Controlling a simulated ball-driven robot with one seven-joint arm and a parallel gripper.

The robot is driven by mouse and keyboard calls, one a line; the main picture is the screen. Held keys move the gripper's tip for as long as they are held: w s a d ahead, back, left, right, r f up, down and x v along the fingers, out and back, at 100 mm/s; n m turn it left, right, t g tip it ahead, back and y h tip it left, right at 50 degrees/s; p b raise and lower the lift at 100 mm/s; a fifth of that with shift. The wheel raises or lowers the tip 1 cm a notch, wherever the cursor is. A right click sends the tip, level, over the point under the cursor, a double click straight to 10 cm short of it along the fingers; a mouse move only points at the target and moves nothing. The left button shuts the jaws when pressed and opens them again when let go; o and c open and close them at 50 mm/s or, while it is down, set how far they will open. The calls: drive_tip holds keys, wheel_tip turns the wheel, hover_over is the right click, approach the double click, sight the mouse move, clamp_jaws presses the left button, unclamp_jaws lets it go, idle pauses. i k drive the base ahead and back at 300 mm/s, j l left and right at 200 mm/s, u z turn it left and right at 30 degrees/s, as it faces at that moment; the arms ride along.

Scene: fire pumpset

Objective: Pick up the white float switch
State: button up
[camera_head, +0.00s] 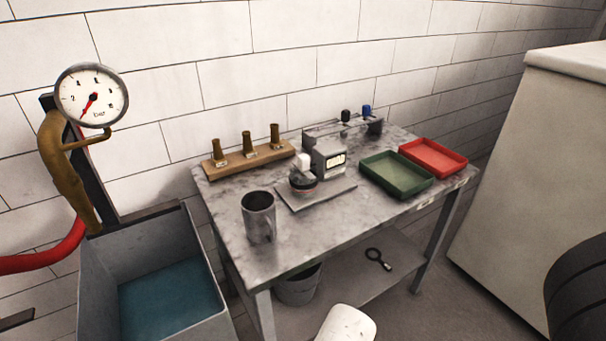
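I cannot pick out the white float switch with certainty. A small white piece (304,162) sits at the top of a small grey device with a dark, red-banded round part, standing on a flat plate (318,196) in the middle of the table; it is too small to identify. My gripper is not in view.
The grey table (300,243) also bears a metal cup (259,216), a wooden rack of brass nozzles (250,160), a green tray (397,174), a red tray (433,157) and a rear rack with black and blue knobs (366,111). A water tank (168,300) stands left; a white cabinet (520,180) stands right.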

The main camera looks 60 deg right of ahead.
sight(302, 165)
drive_tip(key=z, duration=1.3)
